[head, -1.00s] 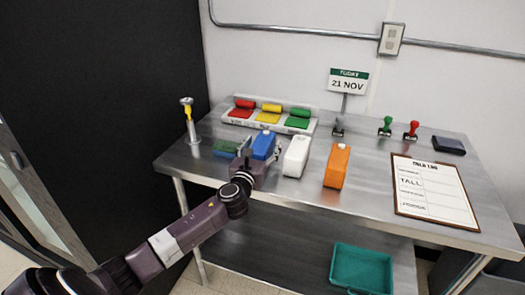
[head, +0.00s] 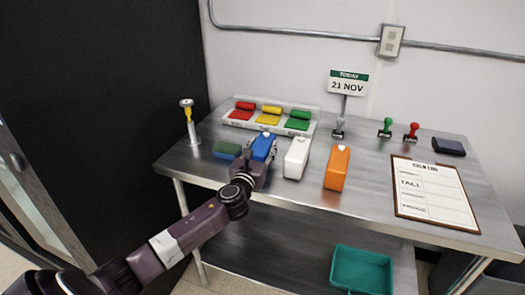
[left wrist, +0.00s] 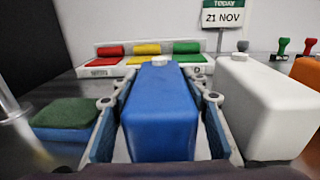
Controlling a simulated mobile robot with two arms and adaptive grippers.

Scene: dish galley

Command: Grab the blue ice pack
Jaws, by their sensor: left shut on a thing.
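The lower front of the pack is hidden by the gripper in the head view. My right gripper is not in view.
A white bottle-like pack (head: 297,158) stands close right of the blue one, then an orange one (head: 337,167). A green-topped blue pad (head: 227,150) lies close left. A tray (head: 312,128) of red, yellow and green pieces is behind. A clipboard (head: 434,190) lies at right.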

